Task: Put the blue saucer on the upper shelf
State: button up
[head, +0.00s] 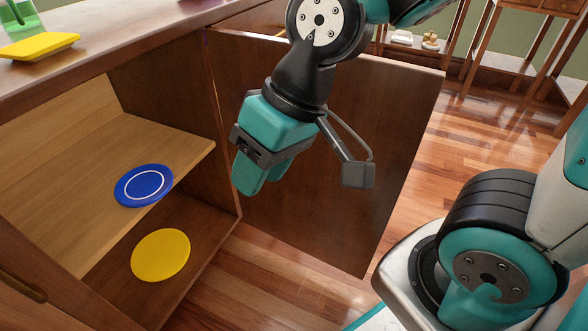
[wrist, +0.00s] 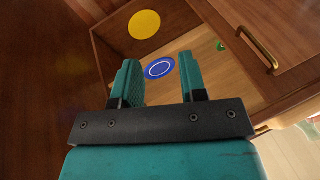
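The blue saucer (head: 144,185), with a white ring, lies flat on the upper shelf (head: 85,150) of the open cabinet, close to the shelf's front edge. It also shows in the wrist view (wrist: 159,68), beyond and between my fingertips. My gripper (head: 262,180) is in front of the open cabinet door, to the right of the saucer and apart from it. In the wrist view the two fingers (wrist: 163,85) stand apart with nothing held between them.
A yellow saucer (head: 160,255) lies on the cabinet's lower level, below the blue one. The open door (head: 340,170) stands behind my gripper. Wooden floor (head: 250,285) is clear in front.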

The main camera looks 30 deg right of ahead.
jog(key=s, duration=0.1)
jog(key=s+d+r+n+g, duration=0.1)
jog(key=s, duration=0.1)
jog(key=s+d+r+n, duration=0.1)
jog(key=shift+s+r+h, duration=0.15)
jog(key=shift+s+h, duration=0.05)
jog(key=shift+h, duration=0.2)
notch_tip(320, 180, up, 38)
jog(key=p, duration=3.8)
jog(key=shift+c, duration=0.5)
jog(key=shift+r+p, duration=0.15)
jog(key=shift+p, duration=0.25)
jog(key=c, duration=0.4)
grip_shut()
jog(key=shift+f, duration=0.25)
